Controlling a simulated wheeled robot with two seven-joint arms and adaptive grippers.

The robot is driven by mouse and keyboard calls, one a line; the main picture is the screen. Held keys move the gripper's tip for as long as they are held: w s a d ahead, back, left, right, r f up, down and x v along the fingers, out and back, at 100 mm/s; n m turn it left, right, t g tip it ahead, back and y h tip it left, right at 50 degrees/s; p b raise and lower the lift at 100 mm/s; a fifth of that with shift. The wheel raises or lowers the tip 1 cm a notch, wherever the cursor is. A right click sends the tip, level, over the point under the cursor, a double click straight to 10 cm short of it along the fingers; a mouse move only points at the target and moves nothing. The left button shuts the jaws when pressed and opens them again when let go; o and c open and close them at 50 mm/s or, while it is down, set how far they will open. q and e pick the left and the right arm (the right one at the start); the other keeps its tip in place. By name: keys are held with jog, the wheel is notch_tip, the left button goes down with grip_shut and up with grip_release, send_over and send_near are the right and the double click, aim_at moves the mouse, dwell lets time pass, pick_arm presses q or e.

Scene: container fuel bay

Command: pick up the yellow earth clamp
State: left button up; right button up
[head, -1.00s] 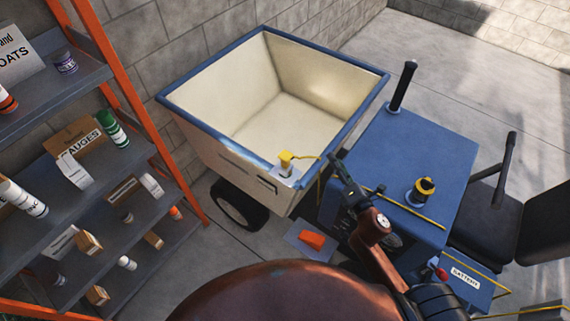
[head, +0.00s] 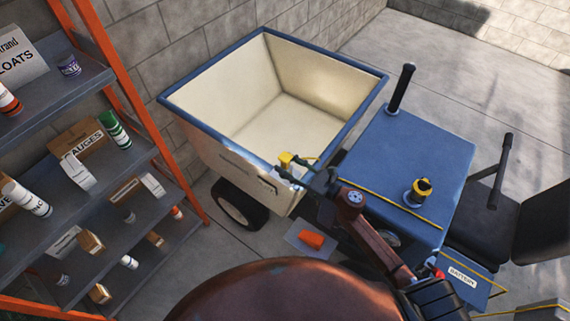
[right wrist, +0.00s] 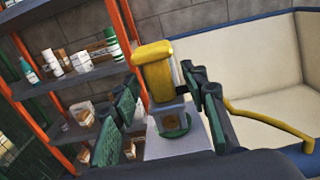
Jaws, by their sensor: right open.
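The yellow earth clamp (head: 286,160) stands upright on a small pale plate at the near rim of the cream skip (head: 225,157). My right gripper (head: 299,168) is just right of the clamp in the head view. In the right wrist view the open fingers of that gripper (right wrist: 164,88) stand on either side of the clamp (right wrist: 153,62), with gaps visible. A yellow cable (right wrist: 270,120) runs off to the right of the clamp. My left gripper is not in view.
A blue machine body (head: 405,165) with a black post and a yellow-black cap stands right of the skip. An orange-framed shelf (head: 150,205) with cans and boxes is at left. An orange block (head: 311,239) lies on a plate below the skip.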

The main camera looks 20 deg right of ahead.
jog(key=shift+w+a, duration=0.35)
jog(key=shift+w, duration=0.1)
jog(key=shift+c, duration=0.7)
grip_shut()
